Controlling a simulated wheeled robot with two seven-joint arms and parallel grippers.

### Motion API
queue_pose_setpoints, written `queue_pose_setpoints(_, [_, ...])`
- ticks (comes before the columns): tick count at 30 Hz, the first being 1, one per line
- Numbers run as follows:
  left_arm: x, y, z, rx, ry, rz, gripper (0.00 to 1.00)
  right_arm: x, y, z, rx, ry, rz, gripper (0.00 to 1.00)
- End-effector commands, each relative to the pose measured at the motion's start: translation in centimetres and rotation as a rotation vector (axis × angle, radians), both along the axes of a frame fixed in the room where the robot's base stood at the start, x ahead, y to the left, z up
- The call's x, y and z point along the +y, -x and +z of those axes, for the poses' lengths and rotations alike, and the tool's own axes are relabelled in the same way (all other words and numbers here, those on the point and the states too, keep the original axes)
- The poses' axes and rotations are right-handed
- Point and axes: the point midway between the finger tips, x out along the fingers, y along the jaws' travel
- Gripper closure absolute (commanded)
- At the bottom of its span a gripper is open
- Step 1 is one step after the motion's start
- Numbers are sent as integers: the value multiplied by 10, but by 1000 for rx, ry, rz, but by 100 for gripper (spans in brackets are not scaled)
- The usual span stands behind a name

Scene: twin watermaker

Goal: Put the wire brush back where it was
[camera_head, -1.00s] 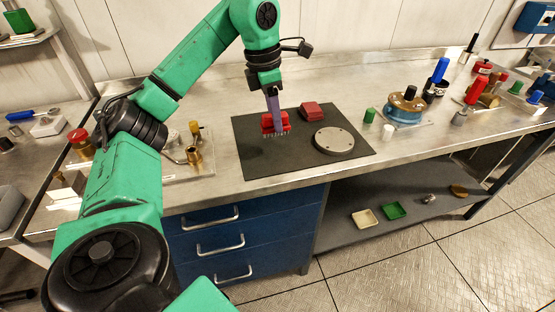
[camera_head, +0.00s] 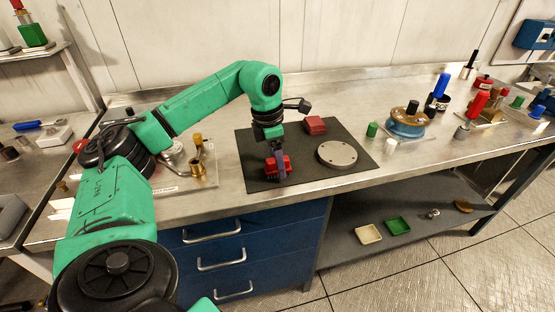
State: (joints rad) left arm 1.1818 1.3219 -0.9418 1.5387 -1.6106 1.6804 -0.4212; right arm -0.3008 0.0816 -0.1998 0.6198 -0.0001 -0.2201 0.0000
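The wire brush (camera_head: 271,169) is a red block; its pale bristles show in the earlier frame but are hard to make out now. It is at the left part of the dark mat (camera_head: 257,146). My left gripper (camera_head: 279,172) comes down from above with its purplish fingers at the brush, and appears shut on it. The fingers hide part of the brush. I cannot tell whether the brush touches the mat. My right gripper is not in view.
A grey round flange (camera_head: 337,154) and a dark red block (camera_head: 315,125) lie on the mat. Brass fittings (camera_head: 197,165) stand on a plate to the left. A green cylinder (camera_head: 372,129), a white one and a blue-and-brown spool (camera_head: 407,123) stand to the right.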

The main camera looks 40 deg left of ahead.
Motion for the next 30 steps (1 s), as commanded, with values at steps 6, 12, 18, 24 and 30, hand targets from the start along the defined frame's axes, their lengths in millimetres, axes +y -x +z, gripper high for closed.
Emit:
queue_pose_setpoints(6, [0, 0, 3, -1, 1, 0, 26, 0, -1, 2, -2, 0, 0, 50])
queue_pose_setpoints(12, [2, 3, 36, -6, 2, -1, 26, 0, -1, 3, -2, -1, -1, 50])
queue_pose_setpoints(18, [7, 9, 93, -5, 1, -1, 26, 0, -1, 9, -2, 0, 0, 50])
queue_pose_setpoints(24, [10, 14, 122, -1, 0, -1, 26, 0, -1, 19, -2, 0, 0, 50])
queue_pose_setpoints(30, [10, 14, 122, 0, 0, -1, 26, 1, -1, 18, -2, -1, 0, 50])
